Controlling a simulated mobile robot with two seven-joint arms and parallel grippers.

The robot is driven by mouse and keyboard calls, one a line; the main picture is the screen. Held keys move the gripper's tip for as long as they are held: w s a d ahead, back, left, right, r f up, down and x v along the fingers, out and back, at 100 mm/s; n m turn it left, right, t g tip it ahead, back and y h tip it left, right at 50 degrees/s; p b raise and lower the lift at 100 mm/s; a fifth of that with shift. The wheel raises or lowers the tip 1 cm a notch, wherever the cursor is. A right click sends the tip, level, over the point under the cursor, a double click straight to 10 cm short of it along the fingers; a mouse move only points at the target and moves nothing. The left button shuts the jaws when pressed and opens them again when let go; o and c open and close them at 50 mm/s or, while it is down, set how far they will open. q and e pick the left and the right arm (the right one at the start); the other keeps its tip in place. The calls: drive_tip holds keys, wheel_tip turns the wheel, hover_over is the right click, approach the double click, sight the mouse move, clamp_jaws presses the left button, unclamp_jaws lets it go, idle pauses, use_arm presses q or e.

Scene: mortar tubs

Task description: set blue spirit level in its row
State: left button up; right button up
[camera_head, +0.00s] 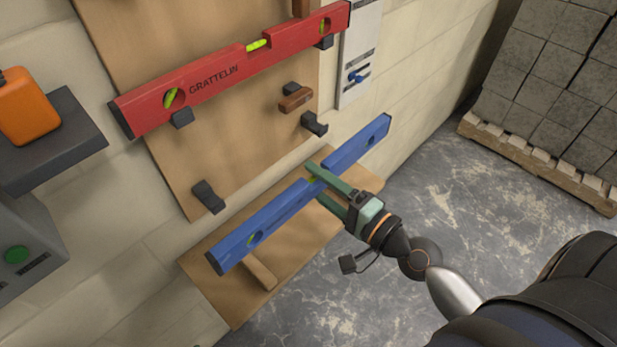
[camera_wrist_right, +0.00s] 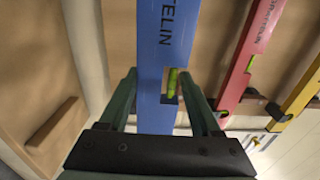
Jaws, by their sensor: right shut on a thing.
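The blue spirit level (camera_head: 285,207) is held in the air in front of the wall, tilted with its right end higher in the head view. My right gripper (camera_head: 318,184) is shut on it near its middle, by the vial. In the right wrist view the blue level (camera_wrist_right: 168,40) runs between the two green fingers (camera_wrist_right: 170,95). An empty pair of dark hooks, the left hook (camera_head: 208,196) and the right hook (camera_head: 314,124), sits on the wooden board (camera_head: 235,150) above the blue level. My left gripper is not in view.
A red spirit level (camera_head: 215,80) rests on hooks higher on the board. A yellow level (camera_wrist_right: 298,92) shows in the wrist view. A brown wooden piece (camera_head: 296,99) sticks out near the right hook. An orange object (camera_head: 27,105) stands on a dark shelf (camera_head: 50,145) at left.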

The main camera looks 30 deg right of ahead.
drive_tip(key=shift+r, duration=0.25)
drive_tip(key=shift+p+x, duration=0.4)
drive_tip(key=shift+x, duration=0.45)
drive_tip(key=shift+f+p+x, duration=0.15)
drive_tip(key=shift+p+x, duration=0.05)
drive_tip(key=shift+x, duration=1.8)
drive_tip(key=shift+f+p+x, duration=0.15)
drive_tip(key=shift+p+x, duration=0.1)
drive_tip(key=shift+x, duration=1.75)
drive_tip(key=shift+f+p+x, duration=0.15)
drive_tip(key=shift+p+x, duration=0.05)
drive_tip(key=shift+x, duration=1.8)
drive_tip(key=shift+w+f+b, duration=0.1)
drive_tip(key=shift+f+b, duration=0.25)
drive_tip(key=shift+f, duration=0.05)
drive_tip(key=shift+f+b, duration=0.35)
drive_tip(key=shift+f, duration=0.15)
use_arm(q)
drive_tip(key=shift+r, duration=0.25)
